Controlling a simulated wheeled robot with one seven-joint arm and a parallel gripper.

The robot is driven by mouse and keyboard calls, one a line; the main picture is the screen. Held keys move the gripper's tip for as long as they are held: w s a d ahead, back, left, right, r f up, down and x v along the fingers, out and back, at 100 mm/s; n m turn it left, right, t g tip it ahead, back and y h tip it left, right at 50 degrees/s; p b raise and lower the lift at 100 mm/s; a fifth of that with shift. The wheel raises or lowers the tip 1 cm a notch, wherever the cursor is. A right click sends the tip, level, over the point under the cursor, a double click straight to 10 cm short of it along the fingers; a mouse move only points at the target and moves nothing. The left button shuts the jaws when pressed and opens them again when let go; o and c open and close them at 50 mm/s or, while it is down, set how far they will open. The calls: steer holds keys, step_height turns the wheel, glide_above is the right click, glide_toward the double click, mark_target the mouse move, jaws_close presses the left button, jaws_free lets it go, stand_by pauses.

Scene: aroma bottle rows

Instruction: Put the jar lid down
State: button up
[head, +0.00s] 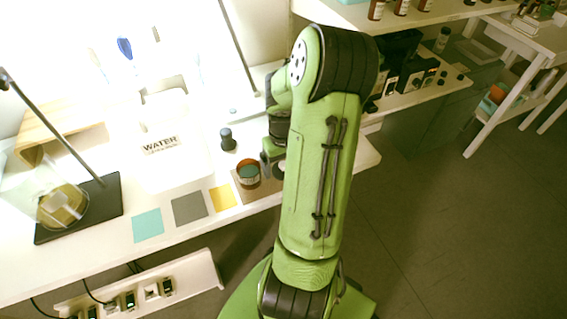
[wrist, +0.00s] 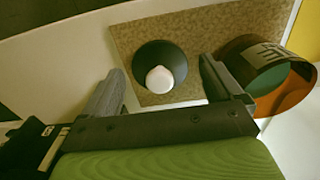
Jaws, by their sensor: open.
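The jar lid (wrist: 152,55) is a dark round disc with a pale knob. In the wrist view it lies on the tan speckled mat (wrist: 200,32). My gripper (wrist: 161,68) is open, one finger on each side of the lid in the picture, with visible gaps to it. The open jar (wrist: 242,52), amber with a dark label and teal inside, is right of the right finger; I cannot tell if they touch. In the head view the jar (head: 248,180) stands on the mat (head: 262,192), left of my gripper (head: 272,163), which my arm partly hides.
A small dark bottle (head: 228,140) stands behind the jar. Yellow (head: 223,198), grey (head: 189,208) and teal (head: 147,225) squares line the table front at left. A white block marked WATER (head: 165,165) and a stand with a glass vessel (head: 62,204) are further left.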

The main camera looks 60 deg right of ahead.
mark_target(283, 164)
step_height(283, 164, up, 12)
steer(key=r+p, duration=0.1)
steer(key=p, duration=0.4)
steer(key=w+a+r+n+t+h, duration=0.1)
steer(key=a+r, duration=0.3)
steer(key=a, duration=0.2)
steer(key=w+a+r+n+h, duration=0.1)
steer(key=w+a+r+n, duration=0.1)
steer(key=a+r, duration=0.35)
steer(key=s+a+r+n+t+y, duration=0.1)
steer(key=s+a+t, duration=0.1)
steer(key=s+a, duration=0.2)
steer(key=s+a+r+n+t+y, duration=0.1)
steer(key=s+a, duration=0.3)
steer(key=a, duration=0.7)
steer(key=shift+r+n+t, duration=0.15)
steer(key=shift+n+t, duration=0.45)
steer(key=shift+t, duration=0.2)
steer(key=shift+s+a, duration=0.1)
